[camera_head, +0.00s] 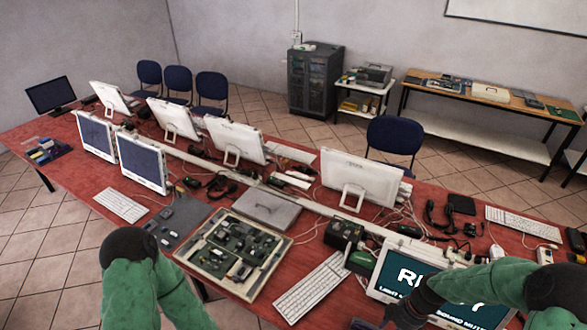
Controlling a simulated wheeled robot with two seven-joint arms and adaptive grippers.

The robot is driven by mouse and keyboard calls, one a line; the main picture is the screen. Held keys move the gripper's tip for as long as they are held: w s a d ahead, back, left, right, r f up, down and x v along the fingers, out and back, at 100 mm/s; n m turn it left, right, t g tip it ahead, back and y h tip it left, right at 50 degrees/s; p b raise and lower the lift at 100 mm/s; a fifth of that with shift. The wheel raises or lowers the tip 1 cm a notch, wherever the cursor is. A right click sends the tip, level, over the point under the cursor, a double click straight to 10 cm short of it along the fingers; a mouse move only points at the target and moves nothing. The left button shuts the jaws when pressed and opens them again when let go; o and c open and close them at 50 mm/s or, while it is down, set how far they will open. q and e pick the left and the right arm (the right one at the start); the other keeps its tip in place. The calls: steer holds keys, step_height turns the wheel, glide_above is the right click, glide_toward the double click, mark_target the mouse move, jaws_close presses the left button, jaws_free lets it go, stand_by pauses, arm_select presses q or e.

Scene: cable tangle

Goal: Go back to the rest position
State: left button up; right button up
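My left arm shows as a green link with a dark joint at the lower left. Its gripper is outside the picture. My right arm comes in at the lower right, with green links and dark joints, in front of a monitor with white lettering (398,279). Dark parts toward my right gripper (388,318) show at the bottom edge, cut off and too unclear to tell its fingers. The long red table (75,178) lies in front of me. I see nothing held.
The table carries several white monitors (142,163), keyboards (312,287), cables and a tray of circuit boards (190,265). Blue chairs (395,135) stand behind it. A dark cabinet (314,82) and a side bench (470,131) stand along the wall. Tiled floor is free at the left.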

steer(key=s+a+f+m+b, duration=0.3)
steer(key=a+f+b, duration=0.3)
steer(key=f, duration=0.6)
steer(key=s+a+f+m+b, duration=0.3)
steer(key=a+f+m+b, duration=0.3)
steer(key=f+b, duration=0.5)
steer(key=s+a+f+m+t+b, duration=0.1)
steer(key=s+a+f+m+b, duration=0.2)
steer(key=f, duration=1.1)
steer(key=a+m+b, duration=0.1)
steer(key=a+b, duration=0.2)
steer(key=b, duration=0.2)
steer(key=shift+y, duration=0.3)
steer(key=shift+c, duration=0.3)
